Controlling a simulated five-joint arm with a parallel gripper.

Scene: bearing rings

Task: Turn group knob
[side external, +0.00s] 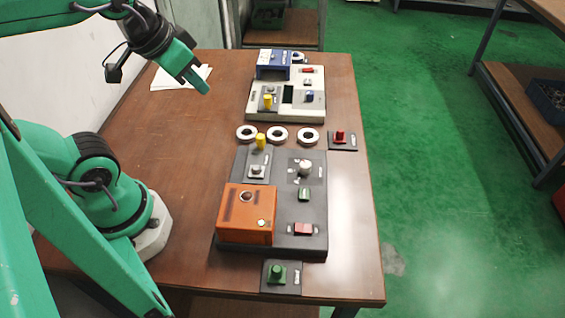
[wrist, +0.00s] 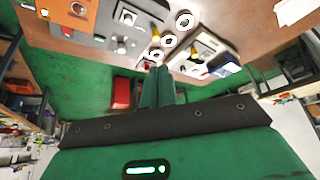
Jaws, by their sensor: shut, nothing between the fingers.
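A round pale knob (side external: 304,168) stands on the dark panel (side external: 284,239) in the side view. I cannot read its label, so I cannot tell for sure that it is the group knob. A pale knob also shows on the dark panel in the wrist view (wrist: 121,47). My gripper (side external: 204,88) is shut and empty, high above the table's far left part, well away from the knob. In the wrist view its closed fingers (wrist: 157,72) point toward the rings and panels.
Three metal rings (side external: 277,135) lie between the dark panel and a white panel (side external: 257,111) with a blue box (side external: 273,65). An orange box (side external: 247,213) rises from the dark panel. A red switch (side external: 340,135) and a green knob (side external: 277,272) stand nearby.

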